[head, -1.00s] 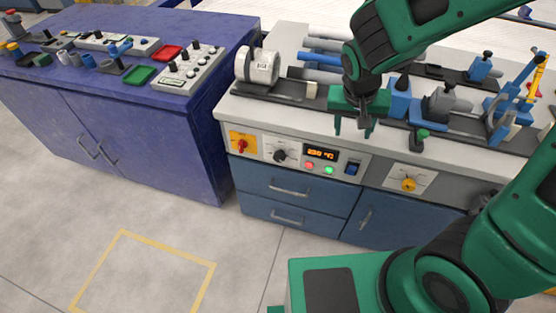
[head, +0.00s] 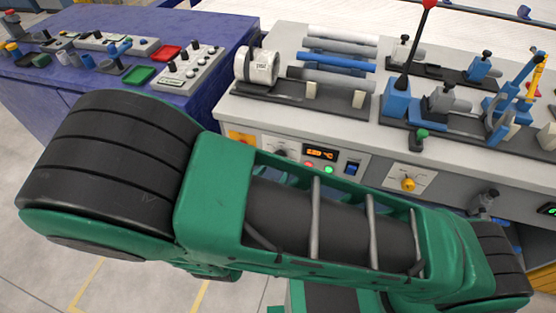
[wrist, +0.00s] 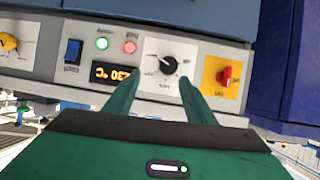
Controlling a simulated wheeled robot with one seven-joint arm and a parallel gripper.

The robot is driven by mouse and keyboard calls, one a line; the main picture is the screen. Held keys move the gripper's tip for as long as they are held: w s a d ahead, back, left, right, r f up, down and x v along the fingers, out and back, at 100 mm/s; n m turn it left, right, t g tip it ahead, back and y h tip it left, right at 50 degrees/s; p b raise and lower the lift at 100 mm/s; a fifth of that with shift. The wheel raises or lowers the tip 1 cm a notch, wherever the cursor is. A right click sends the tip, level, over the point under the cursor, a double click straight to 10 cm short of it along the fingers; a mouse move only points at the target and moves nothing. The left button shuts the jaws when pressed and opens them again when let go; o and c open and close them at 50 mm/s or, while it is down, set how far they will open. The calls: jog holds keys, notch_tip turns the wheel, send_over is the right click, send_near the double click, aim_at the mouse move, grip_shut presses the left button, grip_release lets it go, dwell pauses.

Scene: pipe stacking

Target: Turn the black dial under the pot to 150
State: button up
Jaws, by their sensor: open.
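The black dial (wrist: 168,64) is a round knob with a pale pointer mark on a white scale plate in the wrist view, which looks upside down. In the head view its upper part (head: 280,150) shows just above my arm. My gripper (wrist: 160,80) is open and empty; its two green fingers point at the panel, with the dial between and just beyond the tips. I cannot tell the exact gap. The orange display (wrist: 111,74) appears to read 230 °C.
A red switch on a yellow plate (wrist: 226,75) sits close beside the dial. On its other side are red (wrist: 130,47) and green (wrist: 102,43) lights and a blue rocker switch (wrist: 72,50). The purple cabinet (head: 180,35) stands at left.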

aim_at(280, 155)
jog(key=w+d+f, duration=0.1)
jog(key=w+f, duration=0.1)
jog(key=w, duration=0.2)
jog(key=w+f+t, duration=0.1)
jog(key=w+f, duration=0.1)
jog(key=w, duration=0.2)
jog(key=shift+w+d+f+y, duration=0.25)
jog(key=shift+w+d+y, duration=0.05)
jog(key=shift+w+d, duration=0.1)
jog(key=c, duration=1)
